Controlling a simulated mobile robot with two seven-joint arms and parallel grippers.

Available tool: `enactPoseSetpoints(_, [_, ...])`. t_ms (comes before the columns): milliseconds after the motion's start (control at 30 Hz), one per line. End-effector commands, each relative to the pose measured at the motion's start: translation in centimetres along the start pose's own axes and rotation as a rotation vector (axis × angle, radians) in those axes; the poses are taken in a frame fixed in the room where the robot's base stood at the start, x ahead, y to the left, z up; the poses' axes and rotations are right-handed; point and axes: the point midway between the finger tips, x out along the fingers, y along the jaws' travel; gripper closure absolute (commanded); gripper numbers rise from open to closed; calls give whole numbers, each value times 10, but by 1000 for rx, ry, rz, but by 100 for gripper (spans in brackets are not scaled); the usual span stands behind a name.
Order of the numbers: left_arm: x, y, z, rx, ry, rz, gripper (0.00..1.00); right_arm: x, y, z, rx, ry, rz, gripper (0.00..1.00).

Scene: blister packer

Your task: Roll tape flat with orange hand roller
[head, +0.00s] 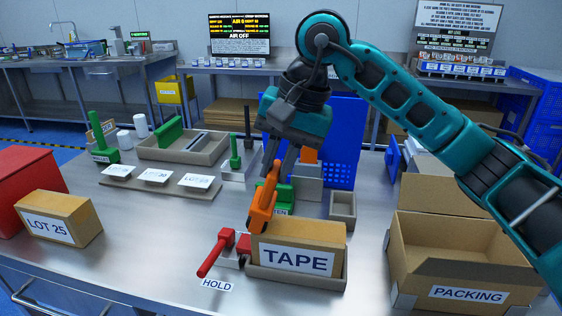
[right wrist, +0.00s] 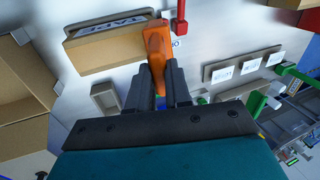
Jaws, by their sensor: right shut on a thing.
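My right gripper (head: 279,166) is shut on the orange hand roller (head: 263,205), and the grip also shows in the right wrist view (right wrist: 160,82). The roller is tilted, its lower end at the left end of the cardboard box labelled TAPE (head: 297,262). I cannot tell whether it touches the box. The TAPE box sits in a shallow tan tray on the metal table; in the right wrist view the box (right wrist: 110,45) lies left of the roller (right wrist: 155,42). No tape strip is clearly visible. My left gripper is not in view.
A red-handled clamp (head: 223,247) by the HOLD label stands left of the TAPE box. A green block (head: 284,196) and small tan bin (head: 343,211) are behind it. The open PACKING box (head: 445,262) is right; the LOT 25 box (head: 60,215) is left.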

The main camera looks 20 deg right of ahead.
Motion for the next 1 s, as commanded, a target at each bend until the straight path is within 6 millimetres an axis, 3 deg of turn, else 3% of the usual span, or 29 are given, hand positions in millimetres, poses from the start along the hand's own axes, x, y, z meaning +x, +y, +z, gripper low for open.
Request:
enactPoseSetpoints(167, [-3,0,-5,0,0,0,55,-6,-3,1,-1,-3,-1,100])
enactPoseSetpoints(833, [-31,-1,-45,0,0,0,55,-72,-23,-1,-1,0,0,100])
enactPoseSetpoints(1000, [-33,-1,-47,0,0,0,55,-77,-24,-1,-1,-1,0,100])
